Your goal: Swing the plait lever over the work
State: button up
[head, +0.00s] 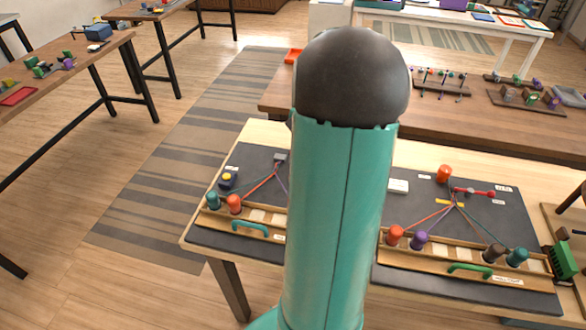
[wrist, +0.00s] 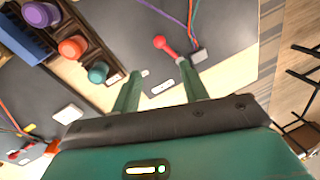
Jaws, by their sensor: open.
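The plait lever with a red knob (wrist: 160,42) shows in the wrist view on a dark board, beside a grey block (wrist: 198,55) where the cords meet. My gripper (wrist: 164,77) is open and empty, its two green fingers apart. In the picture, the knob lies just beyond the fingertips, roughly between their lines; I see no contact. In the head view my arm hides the gripper and this lever. The left board (head: 258,165) shows there with cords running to the grey block (head: 280,157).
A wooden rack holds purple (wrist: 40,14), orange (wrist: 70,46) and teal (wrist: 98,72) bobbins near the lever. A second board with its own red lever (head: 475,192) and an orange post (head: 444,173) lies right. Another worktable (head: 430,118) stands behind.

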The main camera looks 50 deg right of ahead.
jog(key=f, duration=0.4)
jog(key=w+f, duration=0.1)
jog(key=f, duration=0.3)
jog(key=w+f, duration=0.1)
jog(key=f, duration=0.3)
jog(key=shift+w+a+f, duration=0.1)
jog(key=shift+a+f, duration=0.05)
jog(key=shift+a, duration=0.15)
grip_shut()
